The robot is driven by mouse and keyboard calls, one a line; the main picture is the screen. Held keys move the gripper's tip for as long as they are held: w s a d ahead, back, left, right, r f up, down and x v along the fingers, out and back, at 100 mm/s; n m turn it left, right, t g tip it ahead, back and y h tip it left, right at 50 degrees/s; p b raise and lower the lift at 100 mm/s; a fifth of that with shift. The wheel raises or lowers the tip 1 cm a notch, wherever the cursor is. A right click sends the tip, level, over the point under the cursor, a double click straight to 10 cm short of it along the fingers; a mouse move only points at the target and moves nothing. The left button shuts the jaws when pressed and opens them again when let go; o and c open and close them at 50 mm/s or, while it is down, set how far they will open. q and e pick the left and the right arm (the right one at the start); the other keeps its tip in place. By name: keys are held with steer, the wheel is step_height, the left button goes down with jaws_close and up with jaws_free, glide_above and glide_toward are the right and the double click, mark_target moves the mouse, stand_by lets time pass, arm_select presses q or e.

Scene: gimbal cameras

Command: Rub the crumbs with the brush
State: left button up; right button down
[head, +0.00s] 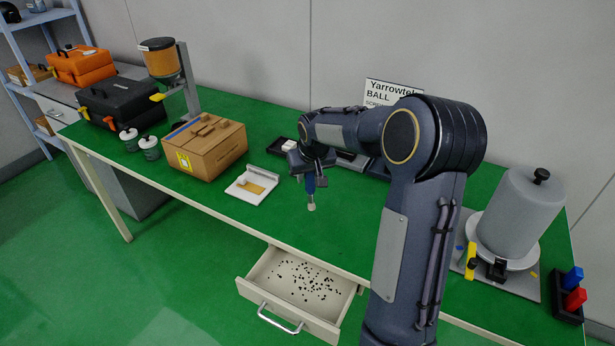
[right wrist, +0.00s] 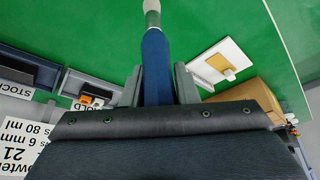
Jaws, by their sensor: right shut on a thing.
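The crumbs (head: 305,280) are many small dark specks scattered over the floor of the open drawer (head: 262,278) under the table's front edge. My right gripper (head: 308,168) is shut on the brush (head: 311,188), which hangs tip down over the green table top, apart from the crumbs. In the right wrist view the brush (right wrist: 155,60) shows a blue handle between the two fingers, with a pale neck and greyish tip pointing away. The gripper's fingers (right wrist: 157,84) press on the handle's sides. My left gripper is not in view.
A cardboard box (head: 215,150) and a white tray with a tan piece (head: 265,200) stand left of my right arm. Dark bins stand behind the gripper. A grey domed vessel (head: 518,212) stands at the right. The table's front middle is clear.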

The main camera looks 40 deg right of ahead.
steer(key=shift+r+p, duration=0.95)
steer(key=shift+r, duration=0.7)
steer(key=shift+a, duration=0.1)
